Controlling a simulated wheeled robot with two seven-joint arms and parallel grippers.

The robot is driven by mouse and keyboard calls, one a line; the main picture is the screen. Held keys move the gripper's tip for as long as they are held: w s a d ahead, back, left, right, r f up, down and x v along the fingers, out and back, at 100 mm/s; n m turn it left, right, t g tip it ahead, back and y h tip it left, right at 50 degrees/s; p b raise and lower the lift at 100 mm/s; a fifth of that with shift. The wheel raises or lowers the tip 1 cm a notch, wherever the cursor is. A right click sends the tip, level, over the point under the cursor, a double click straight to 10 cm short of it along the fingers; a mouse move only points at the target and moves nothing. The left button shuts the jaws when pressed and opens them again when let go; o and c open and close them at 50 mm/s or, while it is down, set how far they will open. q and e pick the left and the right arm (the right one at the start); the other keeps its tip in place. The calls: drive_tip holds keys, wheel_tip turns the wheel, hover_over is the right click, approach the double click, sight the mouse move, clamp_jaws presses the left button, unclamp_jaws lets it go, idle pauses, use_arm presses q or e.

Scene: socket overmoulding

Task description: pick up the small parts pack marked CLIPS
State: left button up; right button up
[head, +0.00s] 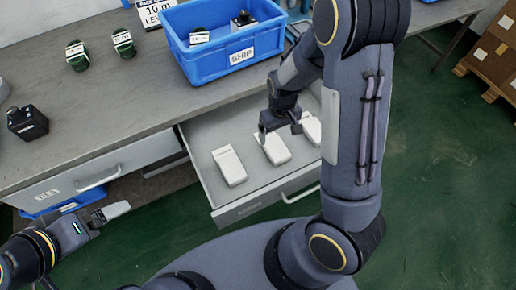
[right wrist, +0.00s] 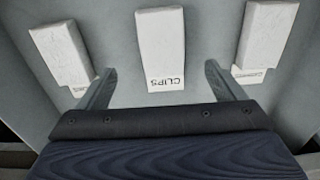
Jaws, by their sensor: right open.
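The pack marked CLIPS (right wrist: 162,45) is a white box lying in the open drawer, the middle one of three in the right wrist view. In the head view it is the middle white pack (head: 275,150), partly covered by my right gripper (head: 280,129). My right gripper is open and empty, its two fingers (right wrist: 163,80) apart on either side of the lettered end of the CLIPS pack.
Two similar white packs lie to the left (head: 229,167) and right (head: 311,128) in the drawer (head: 205,175). A blue SHIP bin (head: 205,65) stands on the bench above. Dark green spools (head: 77,57) and a black block (head: 28,122) sit on the bench.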

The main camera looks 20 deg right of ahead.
sight(275, 146)
drive_tip(key=shift+w+f, duration=0.1)
drive_tip(key=shift+f, duration=0.4)
drive_tip(key=f+b, duration=0.1)
drive_tip(key=f, duration=0.6)
drive_tip(key=shift+a+f, duration=0.1)
drive_tip(key=shift+a, duration=0.1)
drive_tip(key=c, duration=1.1)
